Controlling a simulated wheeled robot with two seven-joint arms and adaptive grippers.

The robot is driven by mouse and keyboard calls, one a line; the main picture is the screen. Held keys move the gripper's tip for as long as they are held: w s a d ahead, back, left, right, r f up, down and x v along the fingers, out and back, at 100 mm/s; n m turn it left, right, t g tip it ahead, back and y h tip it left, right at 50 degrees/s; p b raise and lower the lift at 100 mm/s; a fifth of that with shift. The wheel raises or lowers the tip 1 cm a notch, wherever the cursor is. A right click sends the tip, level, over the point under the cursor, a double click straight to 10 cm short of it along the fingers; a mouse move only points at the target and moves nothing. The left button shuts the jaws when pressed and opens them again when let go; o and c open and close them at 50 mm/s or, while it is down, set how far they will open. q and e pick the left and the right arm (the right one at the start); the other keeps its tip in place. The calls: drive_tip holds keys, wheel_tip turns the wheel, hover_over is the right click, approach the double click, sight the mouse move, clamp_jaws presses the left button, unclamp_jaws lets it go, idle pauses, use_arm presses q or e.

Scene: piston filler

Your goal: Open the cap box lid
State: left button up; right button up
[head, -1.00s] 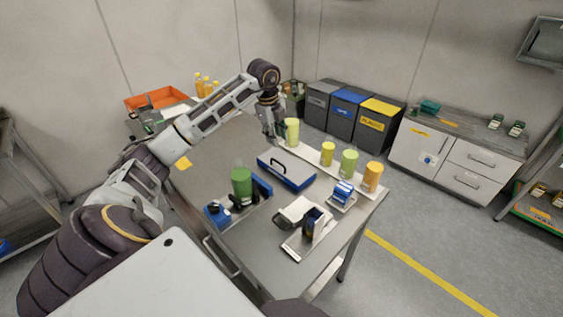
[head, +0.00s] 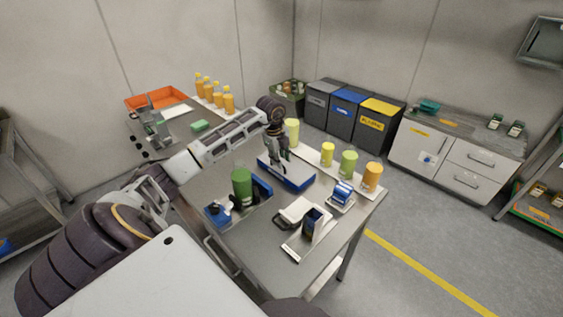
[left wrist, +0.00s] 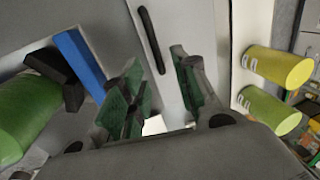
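The cap box (head: 297,181) is a low blue box with a light grey lid, and it stands on the steel table; its lid lies flat and closed. The black bar handle (left wrist: 151,40) on the lid shows in the left wrist view, ahead of and roughly between the fingers. My left gripper (head: 280,160) points down over the lid and hides part of it in the head view. It also shows in the left wrist view (left wrist: 160,88), with its green-padded fingers spread apart and nothing between them. I cannot tell its exact height above the handle. My right gripper is not in view.
A green cylinder (head: 241,187) stands in a blue-edged fixture left of the box. Yellow, green and orange cylinders (head: 348,162) line a white strip behind and right. A blue piece on a small tray (head: 341,204) and a white device (head: 296,210) stand in front.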

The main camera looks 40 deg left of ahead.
use_arm(q)
drive_tip(key=shift+w+f, duration=0.25)
drive_tip(key=shift+f, duration=0.95)
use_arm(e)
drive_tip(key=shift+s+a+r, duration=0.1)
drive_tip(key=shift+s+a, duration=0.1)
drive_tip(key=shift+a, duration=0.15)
use_arm(q)
drive_tip(key=shift+c, duration=0.6)
clamp_jaws()
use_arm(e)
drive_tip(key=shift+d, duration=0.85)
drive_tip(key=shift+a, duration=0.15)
